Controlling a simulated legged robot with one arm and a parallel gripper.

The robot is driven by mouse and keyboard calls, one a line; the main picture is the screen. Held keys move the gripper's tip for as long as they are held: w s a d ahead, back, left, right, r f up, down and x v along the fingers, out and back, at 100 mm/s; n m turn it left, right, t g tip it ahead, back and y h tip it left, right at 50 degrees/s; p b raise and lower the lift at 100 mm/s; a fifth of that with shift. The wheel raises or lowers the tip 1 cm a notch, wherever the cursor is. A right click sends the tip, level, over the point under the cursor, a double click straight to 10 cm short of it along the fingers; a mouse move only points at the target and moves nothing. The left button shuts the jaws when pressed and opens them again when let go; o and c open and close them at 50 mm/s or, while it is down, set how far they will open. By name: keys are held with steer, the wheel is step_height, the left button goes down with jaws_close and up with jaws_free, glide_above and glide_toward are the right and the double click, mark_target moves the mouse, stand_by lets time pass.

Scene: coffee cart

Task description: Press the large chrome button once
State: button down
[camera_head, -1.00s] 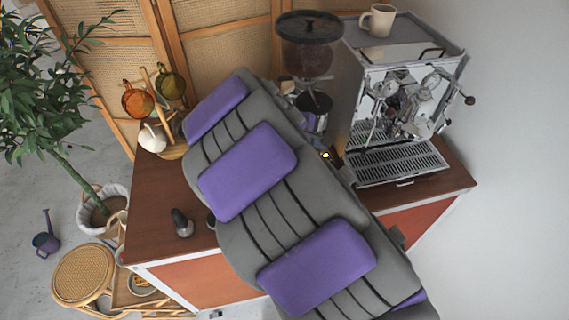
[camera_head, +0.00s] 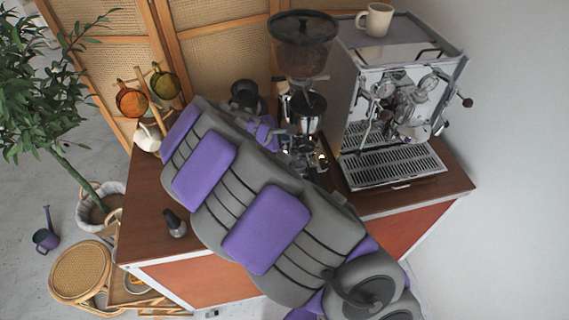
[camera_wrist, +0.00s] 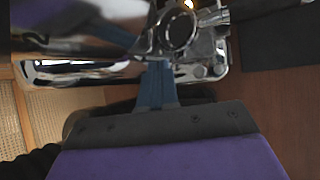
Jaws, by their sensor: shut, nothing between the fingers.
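The grinder (camera_head: 301,55) with a dark hopper stands on the wooden counter, left of the espresso machine. In the wrist view, a round part with a chrome rim and dark face (camera_wrist: 180,28) sits on a chrome body just beyond my fingertips; I cannot tell for sure whether it is the large chrome button. My gripper (camera_wrist: 155,66) is shut and empty, its blue fingers pointing at the chrome body, just below and left of the round part. I cannot tell whether they touch. In the head view my arm hides part of the grinder's base and my fingertips are not clear.
The chrome espresso machine (camera_head: 405,65) stands on the right with a cream mug (camera_head: 375,20) on top. A mug stand with amber (camera_head: 131,101) and green cups is at the back left. A tamper (camera_head: 175,224) stands on the counter's front left. Rattan screens close off the back.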

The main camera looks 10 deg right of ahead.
step_height(320, 180, down, 6)
steer(key=b, duration=0.5)
steer(key=shift+d+f, duration=0.15)
steer(key=shift+f, duration=0.1)
steer(key=shift+f+b, duration=0.45)
steer(key=shift+f, duration=0.7)
steer(key=shift+s+f, duration=0.1)
steer(key=shift+f, duration=0.05)
stand_by(0.7)
steer(key=shift+f, duration=0.15)
steer(key=shift+f, duration=0.45)
stand_by(0.8)
steer(key=shift+r, duration=0.1)
steer(key=shift+r+p, duration=0.8)
steer(key=shift+p, duration=0.05)
